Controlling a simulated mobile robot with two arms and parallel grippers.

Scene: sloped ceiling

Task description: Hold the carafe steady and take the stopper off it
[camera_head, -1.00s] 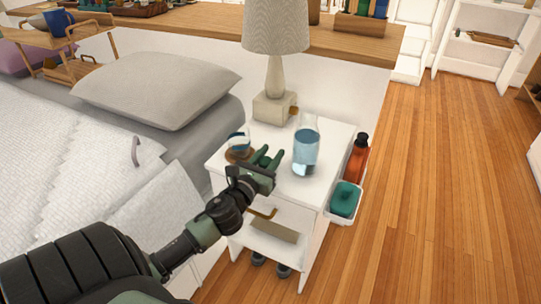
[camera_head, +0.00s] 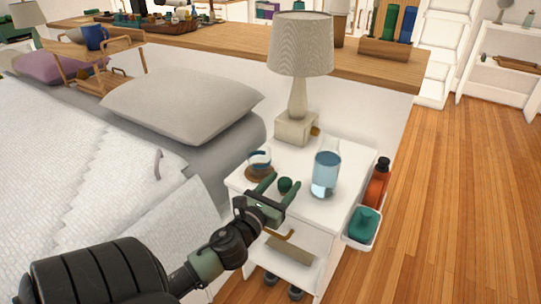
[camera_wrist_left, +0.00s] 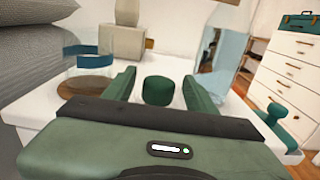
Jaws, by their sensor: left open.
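The clear glass carafe (camera_head: 326,174), with blue water in it, stands upright on the white nightstand (camera_head: 309,210). Its narrow neck shows no stopper. It also shows in the left wrist view (camera_wrist_left: 222,62), right of the fingers. A small dark green round piece, which looks like the stopper (camera_head: 285,185), is on the nightstand top left of the carafe. In the left wrist view the stopper (camera_wrist_left: 157,91) is between my fingers, with gaps on both sides. My left gripper (camera_head: 284,186) is open around it and apart from the carafe. My right gripper is out of view.
A drinking glass (camera_head: 260,158) stands on a round brown coaster (camera_head: 259,174) left of the stopper. A lamp (camera_head: 297,122) stands at the nightstand's back. A white side caddy (camera_head: 360,238) holds an orange bottle (camera_head: 377,186). The bed is at left; open floor at right.

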